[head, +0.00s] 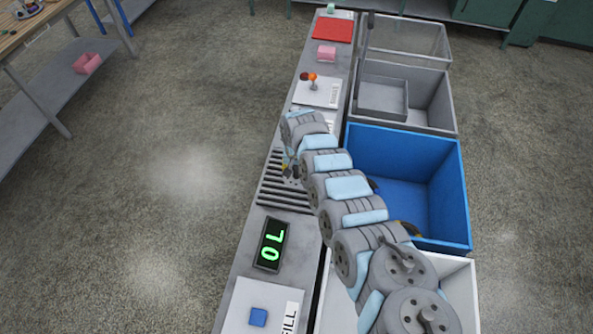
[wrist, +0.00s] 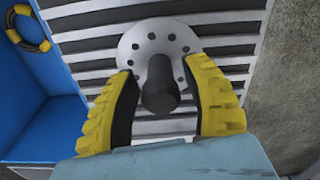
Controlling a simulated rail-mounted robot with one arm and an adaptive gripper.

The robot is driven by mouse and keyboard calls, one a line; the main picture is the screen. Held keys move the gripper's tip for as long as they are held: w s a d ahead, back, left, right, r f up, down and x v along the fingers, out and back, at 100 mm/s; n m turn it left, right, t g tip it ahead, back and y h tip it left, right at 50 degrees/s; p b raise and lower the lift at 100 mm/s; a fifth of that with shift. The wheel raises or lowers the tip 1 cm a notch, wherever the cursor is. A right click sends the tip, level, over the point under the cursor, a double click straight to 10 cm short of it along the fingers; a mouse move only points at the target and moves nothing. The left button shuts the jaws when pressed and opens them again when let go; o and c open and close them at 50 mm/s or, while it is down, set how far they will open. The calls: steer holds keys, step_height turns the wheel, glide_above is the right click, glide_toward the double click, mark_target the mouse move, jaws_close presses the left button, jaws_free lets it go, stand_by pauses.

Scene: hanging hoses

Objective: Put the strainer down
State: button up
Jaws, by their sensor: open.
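The strainer (wrist: 150,38) shows in the wrist view as a pale metal disc with small holes and a dark knob handle (wrist: 160,92). It lies on the slatted rack (wrist: 225,32). My gripper (wrist: 158,70) is open, its yellow-ridged fingers on either side of the knob, with visible gaps between them and the knob. In the head view the slatted rack (head: 284,195) is in the middle of the grey counter. My arm reaches over the bins to it and largely hides the gripper and strainer there.
Right of the counter stand a blue bin (head: 462,190), a grey bin (head: 440,98) and a white bin (head: 466,290). A yellow-black ring (wrist: 40,45) is in the blue bin. A green-digit display (head: 271,245) and a blue button (head: 258,317) sit nearer; a joystick (head: 313,79) sits farther.

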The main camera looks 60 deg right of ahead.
mark_target(296, 166)
step_height(296, 166, up, 4)
steer(key=shift+s+f+p, duration=0.1)
steer(key=shift+f+p, duration=0.15)
steer(key=shift+p, duration=0.45)
steer(key=shift+r, duration=0.35)
steer(key=shift+a+r+p, duration=0.15)
steer(key=shift+r+p, duration=0.05)
steer(key=shift+r, duration=1.75)
steer(key=shift+a+r+p, duration=0.1)
steer(key=shift+r+p, duration=0.05)
steer(key=shift+r, duration=1.8)
